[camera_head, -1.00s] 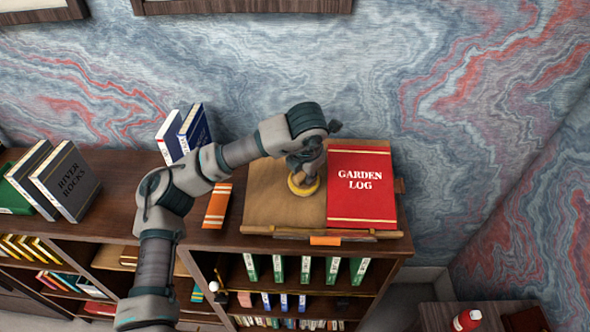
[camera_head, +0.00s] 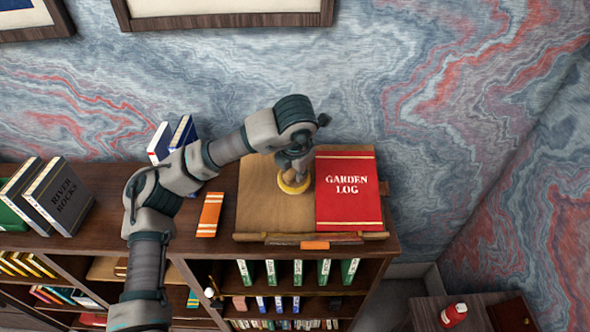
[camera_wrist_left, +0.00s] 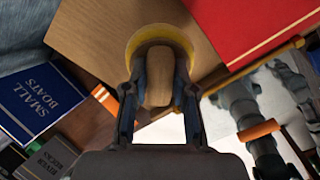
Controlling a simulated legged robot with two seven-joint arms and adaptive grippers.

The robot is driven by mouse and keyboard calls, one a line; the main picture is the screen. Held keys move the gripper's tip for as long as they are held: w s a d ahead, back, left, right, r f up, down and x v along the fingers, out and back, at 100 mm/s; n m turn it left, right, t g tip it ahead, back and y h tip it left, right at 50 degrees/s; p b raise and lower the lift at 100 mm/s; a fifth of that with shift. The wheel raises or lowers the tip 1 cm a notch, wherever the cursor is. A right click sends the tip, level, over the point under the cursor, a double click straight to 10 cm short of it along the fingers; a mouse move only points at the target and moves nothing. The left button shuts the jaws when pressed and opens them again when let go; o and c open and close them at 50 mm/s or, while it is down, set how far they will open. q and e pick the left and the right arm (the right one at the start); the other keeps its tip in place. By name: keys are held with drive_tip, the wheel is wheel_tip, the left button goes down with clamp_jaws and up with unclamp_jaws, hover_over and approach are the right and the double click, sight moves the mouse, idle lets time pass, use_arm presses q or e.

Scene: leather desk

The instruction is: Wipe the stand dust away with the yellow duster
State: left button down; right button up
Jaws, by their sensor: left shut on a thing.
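My left gripper (camera_head: 294,170) is over the wooden stand (camera_head: 262,206) on top of the bookcase. It is shut on the duster's tan handle, which shows between the fingers in the left wrist view (camera_wrist_left: 160,78). The yellow duster (camera_head: 294,186) has a round yellow head pointing down at the stand's board, left of the red Garden Log book (camera_head: 348,190). The yellow rim also shows in the wrist view (camera_wrist_left: 163,33). I cannot tell whether the head touches the board. No dust can be made out. My right gripper is not in view.
An orange book (camera_head: 209,214) lies left of the stand. Blue-and-white books (camera_head: 172,138) stand behind my forearm, and the River Rocks book (camera_head: 62,197) leans at far left. The wall is close behind.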

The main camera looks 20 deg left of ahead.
use_arm(q)
drive_tip(key=shift+r, duration=0.1)
drive_tip(key=shift+p+v, duration=0.75)
drive_tip(key=shift+v, duration=0.75)
